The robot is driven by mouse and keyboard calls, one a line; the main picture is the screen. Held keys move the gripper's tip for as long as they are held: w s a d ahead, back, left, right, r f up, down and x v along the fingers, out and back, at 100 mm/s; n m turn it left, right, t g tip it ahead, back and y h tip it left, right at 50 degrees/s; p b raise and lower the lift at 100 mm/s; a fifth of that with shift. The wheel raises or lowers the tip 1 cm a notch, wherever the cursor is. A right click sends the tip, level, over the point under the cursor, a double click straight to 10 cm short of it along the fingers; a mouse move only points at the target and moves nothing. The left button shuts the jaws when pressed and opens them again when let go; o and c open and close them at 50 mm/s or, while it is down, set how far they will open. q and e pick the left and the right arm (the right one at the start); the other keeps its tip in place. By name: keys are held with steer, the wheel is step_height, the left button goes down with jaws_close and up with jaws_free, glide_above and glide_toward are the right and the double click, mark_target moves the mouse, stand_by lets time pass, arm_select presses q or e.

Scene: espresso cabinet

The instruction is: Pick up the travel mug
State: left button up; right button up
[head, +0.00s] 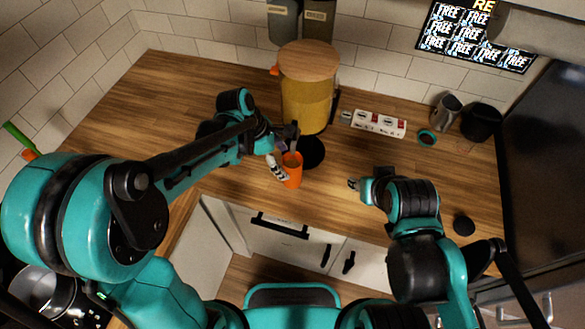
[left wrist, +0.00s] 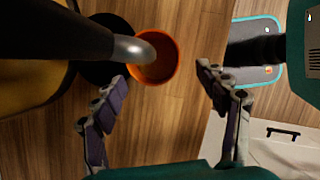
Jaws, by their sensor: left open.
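An orange cup (head: 293,172), which I take for the travel mug, stands upright near the counter's front edge, by the yellow dispenser. My left gripper (head: 283,155) is open beside it. In the left wrist view the orange cup (left wrist: 168,68) shows its open top just ahead of and between the spread fingers (left wrist: 163,80); I see no grip on it. A dark spout with a silver tip (left wrist: 133,50) hides part of the cup's rim. My right gripper (head: 356,184) is over the counter to the right, apart from the cup; its opening is unclear.
A white box row (head: 379,123), a grey mug (head: 445,109) and a black container (head: 481,122) stand at back right. The counter's left side is clear.

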arm_select(q)
steer(key=shift+w+d+f, duration=0.2)
steer(key=shift+d+f, duration=0.05)
steer(key=shift+f, duration=0.15)
steer(key=b+x, duration=0.2)
steer(key=x, duration=0.5)
steer(key=shift+s+a+f, duration=0.1)
steer(key=shift+s+f, duration=0.05)
steer(key=shift+f, duration=0.1)
steer(key=shift+c, duration=0.3)
steer(key=c, duration=1.5)
steer(key=shift+c, duration=0.2)
steer(key=shift+r, duration=0.2)
